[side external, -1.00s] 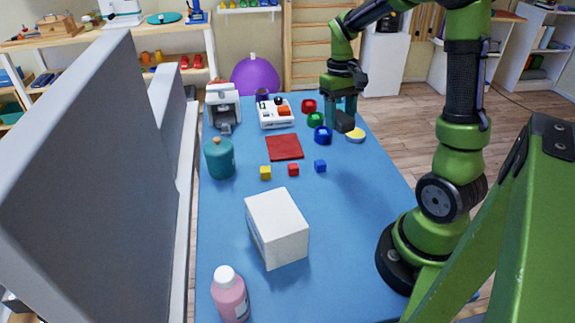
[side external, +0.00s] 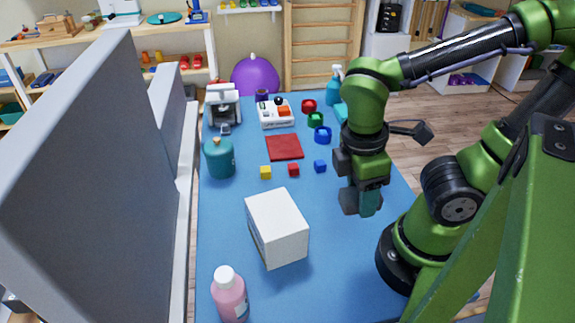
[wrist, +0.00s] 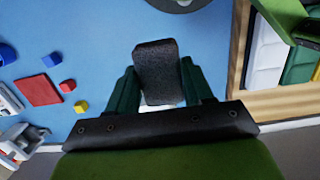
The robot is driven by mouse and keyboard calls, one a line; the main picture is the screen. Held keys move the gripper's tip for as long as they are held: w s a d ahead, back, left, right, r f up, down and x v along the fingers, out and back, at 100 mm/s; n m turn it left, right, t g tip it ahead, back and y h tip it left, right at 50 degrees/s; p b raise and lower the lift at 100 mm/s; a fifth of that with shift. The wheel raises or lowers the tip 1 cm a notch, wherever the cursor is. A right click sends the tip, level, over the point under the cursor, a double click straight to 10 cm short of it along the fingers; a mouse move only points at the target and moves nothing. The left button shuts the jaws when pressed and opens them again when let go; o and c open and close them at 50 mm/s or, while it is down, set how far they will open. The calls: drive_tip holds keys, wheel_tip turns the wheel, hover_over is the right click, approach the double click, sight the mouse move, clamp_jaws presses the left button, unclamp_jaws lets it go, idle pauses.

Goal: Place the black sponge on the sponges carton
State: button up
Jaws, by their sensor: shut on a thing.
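The black sponge (wrist: 157,68) is held between the two teal fingers of my gripper (wrist: 159,84) in the wrist view. In the side external view my gripper (side external: 362,202) points down above the right part of the blue table, with the dark sponge (side external: 348,203) at its fingers. The white box (side external: 277,228), which I take as the sponges carton, stands left of and nearer the camera than my gripper, apart from it. Its top looks bare. A pale patch shows at the sponge's lower end in the wrist view; I cannot tell what it is.
Yellow (side external: 265,172), red (side external: 293,169) and blue (side external: 320,166) cubes lie behind the box, near a red square (side external: 285,147). A teal jar (side external: 219,158) stands left, a pink bottle (side external: 229,294) in front. The table between box and gripper is clear.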

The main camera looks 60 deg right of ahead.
hover_over(276, 212)
drive_tip(key=shift+a+f, duration=0.1)
drive_tip(key=shift+f, duration=0.6)
drive_tip(key=shift+w+f, duration=0.1)
drive_tip(key=shift+f, duration=1.7)
drive_tip(key=shift+f, duration=0.15)
drive_tip(key=o, duration=1)
